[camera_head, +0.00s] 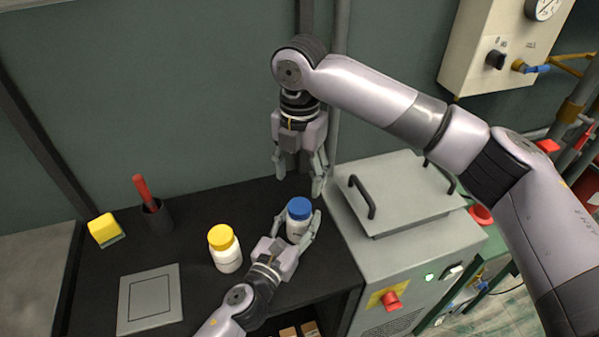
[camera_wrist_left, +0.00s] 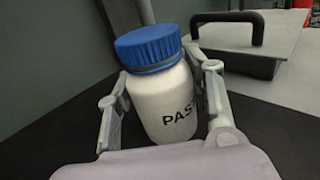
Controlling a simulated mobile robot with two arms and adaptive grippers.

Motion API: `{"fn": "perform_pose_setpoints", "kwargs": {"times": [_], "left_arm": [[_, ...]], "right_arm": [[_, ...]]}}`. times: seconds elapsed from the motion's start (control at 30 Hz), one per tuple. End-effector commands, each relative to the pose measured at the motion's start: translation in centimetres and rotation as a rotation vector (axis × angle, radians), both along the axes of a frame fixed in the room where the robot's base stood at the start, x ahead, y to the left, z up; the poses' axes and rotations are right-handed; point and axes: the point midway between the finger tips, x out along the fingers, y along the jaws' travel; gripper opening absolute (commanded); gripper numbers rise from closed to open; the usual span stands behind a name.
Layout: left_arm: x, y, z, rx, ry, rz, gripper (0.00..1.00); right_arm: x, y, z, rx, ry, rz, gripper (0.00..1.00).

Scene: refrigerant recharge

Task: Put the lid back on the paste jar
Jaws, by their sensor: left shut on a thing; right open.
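The white paste jar (camera_head: 297,231) stands upright on the black bench, near its right side. The blue lid (camera_head: 300,208) sits on top of it. In the left wrist view the jar (camera_wrist_left: 165,105) shows its "PAS" lettering, and the lid (camera_wrist_left: 149,46) rests over the neck with a dark band under its rim. I cannot tell how tightly it is seated. My left gripper (camera_head: 297,227) is shut around the jar's body, one finger on each side. My right gripper (camera_head: 298,181) is open and empty, pointing down just above the lid, apart from it.
A white jar with a yellow lid (camera_head: 225,250) stands left of my left gripper. A dark cup (camera_head: 157,217) with a red-handled tool, a yellow sponge (camera_head: 105,229) and a grey plate (camera_head: 150,299) are further left. A grey machine (camera_head: 405,255) with handles borders the right.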

Motion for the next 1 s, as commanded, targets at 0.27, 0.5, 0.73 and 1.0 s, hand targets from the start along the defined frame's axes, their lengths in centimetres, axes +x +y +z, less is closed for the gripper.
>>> {"fn": "perform_pose_setpoints", "kwargs": {"times": [0.27, 0.5, 0.73, 1.0], "left_arm": [[0.0, 0.0, 0.0, 0.0, 0.001, 0.0, 0.0], [0.0, 0.0, 0.0, 0.0, 0.001, 0.0, 0.0], [0.0, 0.0, 0.0, 0.0, 0.001, 0.0, 0.0], [0.0, 0.0, 0.0, 0.0, 0.0, 0.0, 0.0]], "right_arm": [[0.0, 0.0, -0.6, 0.0, 0.001, -0.002, 0.57], [-0.1, 0.0, -4.1, -0.002, 0.003, -0.003, 0.57], [0.0, 0.0, -7.1, 0.0, 0.001, -0.004, 0.57], [0.0, 0.0, -8.1, 0.0, 0.0, -0.003, 0.57]]}}
